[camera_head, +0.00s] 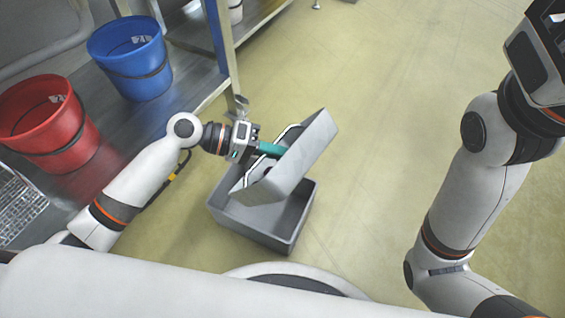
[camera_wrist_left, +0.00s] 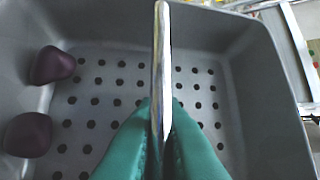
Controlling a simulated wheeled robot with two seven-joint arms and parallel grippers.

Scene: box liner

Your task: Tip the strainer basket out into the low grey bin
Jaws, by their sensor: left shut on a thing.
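The grey strainer basket (camera_head: 309,152) hangs steeply tilted over the low grey bin (camera_head: 262,235), which stands on the floor in front of me. My left gripper (camera_head: 270,148) has its green fingers shut on the basket's thin metal handle (camera_wrist_left: 162,50). In the left wrist view the basket's perforated floor (camera_wrist_left: 97,85) shows, with two dark purple lumps (camera_wrist_left: 52,65) (camera_wrist_left: 28,135) against its left wall. The visible part of the bin's inside looks empty; the basket hides the rest. My right arm rises at the right, its fingers out of view.
A red bucket (camera_head: 45,125) and a blue bucket (camera_head: 130,60) stand on a metal shelf (camera_head: 110,120) at the left. A shelf post (camera_head: 218,45) rises close behind my left wrist. The yellowish floor (camera_head: 390,90) is clear behind and right of the bin.

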